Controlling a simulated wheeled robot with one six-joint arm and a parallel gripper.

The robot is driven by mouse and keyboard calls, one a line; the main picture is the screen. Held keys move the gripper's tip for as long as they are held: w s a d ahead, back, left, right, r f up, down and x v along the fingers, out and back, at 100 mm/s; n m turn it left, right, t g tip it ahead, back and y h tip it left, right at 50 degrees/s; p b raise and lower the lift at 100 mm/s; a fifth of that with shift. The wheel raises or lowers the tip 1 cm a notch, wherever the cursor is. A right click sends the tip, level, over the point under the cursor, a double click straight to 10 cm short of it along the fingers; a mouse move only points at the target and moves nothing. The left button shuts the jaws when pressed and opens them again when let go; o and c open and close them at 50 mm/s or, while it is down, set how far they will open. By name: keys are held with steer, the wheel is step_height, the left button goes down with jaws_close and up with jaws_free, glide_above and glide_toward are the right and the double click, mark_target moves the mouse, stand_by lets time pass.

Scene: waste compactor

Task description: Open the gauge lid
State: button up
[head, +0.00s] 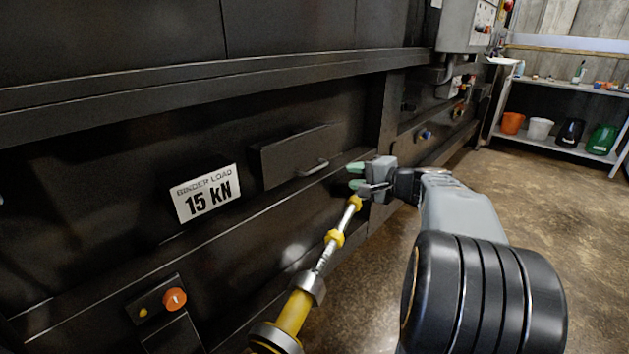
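The gauge lid (285,160) is a flat black rectangular cover on the dark machine wall, right of the "15 KN" plate. It looks shut. A small grey bar handle (313,168) sits at its lower right edge. My gripper (356,176) is right of the handle, with its green-tipped fingers pointing left. The fingers are apart with nothing seen between them, and they do not appear to touch the handle. The gauge behind the lid is hidden.
A yellow and steel binder rod (327,252) slants up to just below my gripper. The white "BINDER LOAD 15 KN" plate (206,193) and an orange button (174,299) are on the wall at left. Shelves with bins (540,128) stand far right; the floor between is clear.

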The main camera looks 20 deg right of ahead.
mark_target(318, 169)
steer(key=b+x, duration=0.1)
steer(key=x, duration=0.6)
steer(key=b+x, duration=0.1)
steer(key=x, duration=0.5)
steer(key=shift+w, duration=0.45)
jaws_close()
